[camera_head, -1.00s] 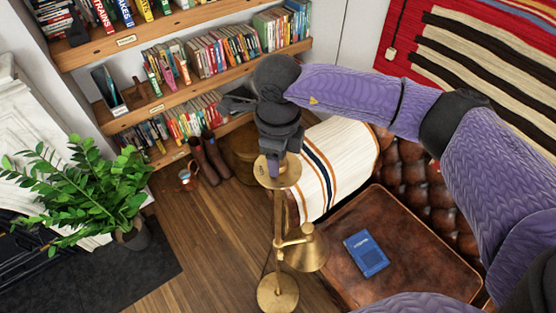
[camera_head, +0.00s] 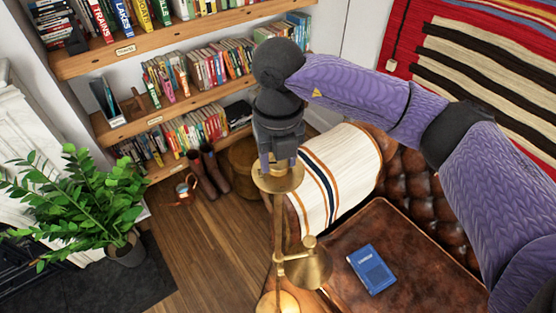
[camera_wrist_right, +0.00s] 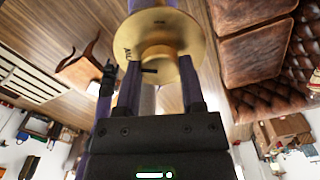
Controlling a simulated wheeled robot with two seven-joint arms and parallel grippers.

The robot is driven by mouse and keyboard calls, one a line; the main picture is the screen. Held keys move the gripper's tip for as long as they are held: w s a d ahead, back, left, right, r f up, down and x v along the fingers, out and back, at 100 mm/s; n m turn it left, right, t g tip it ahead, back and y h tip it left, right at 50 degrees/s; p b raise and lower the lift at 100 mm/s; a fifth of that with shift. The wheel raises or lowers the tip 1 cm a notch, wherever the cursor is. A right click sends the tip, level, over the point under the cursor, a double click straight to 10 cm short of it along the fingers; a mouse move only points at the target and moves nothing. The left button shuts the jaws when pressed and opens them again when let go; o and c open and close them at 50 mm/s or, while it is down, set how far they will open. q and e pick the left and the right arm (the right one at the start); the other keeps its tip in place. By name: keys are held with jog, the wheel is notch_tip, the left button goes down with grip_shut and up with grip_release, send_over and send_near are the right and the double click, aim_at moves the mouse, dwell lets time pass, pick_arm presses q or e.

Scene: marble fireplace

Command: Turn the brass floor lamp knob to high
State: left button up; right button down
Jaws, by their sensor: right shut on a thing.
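The brass floor lamp (camera_head: 279,232) stands upright in the middle of the head view, with a round brass plate (camera_head: 290,183) at its top. In the right wrist view this dial plate (camera_wrist_right: 178,32) carries small dark marks too small to read. The brass knob (camera_wrist_right: 160,68) sits at the plate's center, with a short dark pointer (camera_wrist_right: 149,70) pointing left. My right gripper (camera_head: 278,163) comes down from above onto the plate. In the right wrist view its fingers (camera_wrist_right: 160,85) are shut on the knob, one on each side.
A potted plant (camera_head: 85,205) is at the left. Boots (camera_head: 203,172) stand by the bookshelves (camera_head: 180,120). Wooden floor is clear left of the lamp.

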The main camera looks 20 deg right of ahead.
jog(key=m+b, duration=0.1)
jog(key=m, duration=0.3)
jog(key=m+b, duration=0.1)
jog(key=m, duration=0.7)
jog(key=shift+m, duration=2.2)
jog(key=shift+c, duration=1)
grip_release()
jog(key=shift+d+b, duration=0.1)
jog(key=shift+b, duration=0.2)
notch_tip(320, 180, up, 10)
